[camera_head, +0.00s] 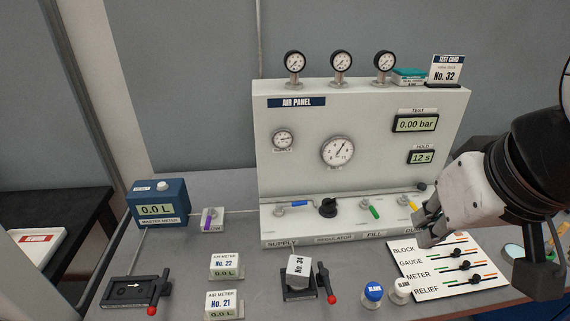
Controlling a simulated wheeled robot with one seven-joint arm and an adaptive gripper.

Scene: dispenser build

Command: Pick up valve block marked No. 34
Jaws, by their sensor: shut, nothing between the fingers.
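The valve block marked No. 34 (298,268) is a small light-grey block. It sits on a dark clamp fixture (300,293) with a red-tipped lever, at the front centre of the bench. My gripper (427,226) is at the right, above the upper left part of the white slider board. It is shut and empty, well to the right of the block and apart from it.
The air panel (308,130) stands behind, with gauges and a valve ledge. A test card reading No. 32 (446,70) stands on top. Air meters No. 22 (225,265) and No. 21 (222,303) are left of the block. Blue (374,291) and white (400,289) caps stand right.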

